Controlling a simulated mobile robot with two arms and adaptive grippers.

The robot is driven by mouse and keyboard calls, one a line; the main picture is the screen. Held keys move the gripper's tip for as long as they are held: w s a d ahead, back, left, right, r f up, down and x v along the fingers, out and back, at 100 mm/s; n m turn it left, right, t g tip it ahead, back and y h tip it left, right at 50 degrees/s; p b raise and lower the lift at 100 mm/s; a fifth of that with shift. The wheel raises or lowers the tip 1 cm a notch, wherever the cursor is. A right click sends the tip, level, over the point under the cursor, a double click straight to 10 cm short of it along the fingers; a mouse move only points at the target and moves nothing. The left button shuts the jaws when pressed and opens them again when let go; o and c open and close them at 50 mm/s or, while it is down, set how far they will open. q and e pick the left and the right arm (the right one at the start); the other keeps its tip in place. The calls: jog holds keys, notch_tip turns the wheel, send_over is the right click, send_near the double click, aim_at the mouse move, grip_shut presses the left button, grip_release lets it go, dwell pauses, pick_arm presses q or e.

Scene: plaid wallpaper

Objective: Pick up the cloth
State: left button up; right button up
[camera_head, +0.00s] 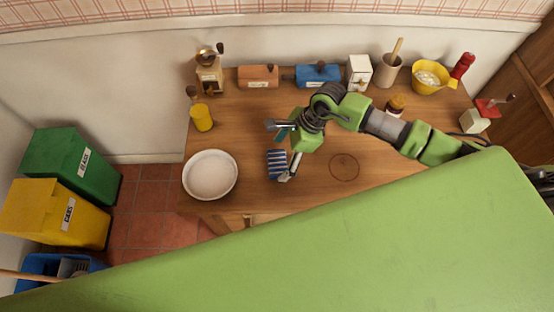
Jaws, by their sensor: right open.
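The cloth (276,164) is a small blue and white striped piece lying on the wooden counter, just right of the white bowl. My right gripper (284,153) is over the cloth's right side with its fingers spread apart. One finger shows near the cloth's lower right edge and the other above its top edge. I cannot tell whether a finger touches the cloth, and part of its right side may be hidden by the gripper. My left gripper is not in view.
A white bowl (210,175) stands left of the cloth, with a yellow pepper mill-like object (201,117) behind it. Grinders, coloured boxes and a yellow bowl (430,78) line the back. The counter (315,185) right of the cloth is clear. Bins (58,212) stand at left.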

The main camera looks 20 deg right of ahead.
jog(key=shift+x, duration=0.95)
jog(key=shift+a+f, duration=0.1)
jog(key=c, duration=1.2)
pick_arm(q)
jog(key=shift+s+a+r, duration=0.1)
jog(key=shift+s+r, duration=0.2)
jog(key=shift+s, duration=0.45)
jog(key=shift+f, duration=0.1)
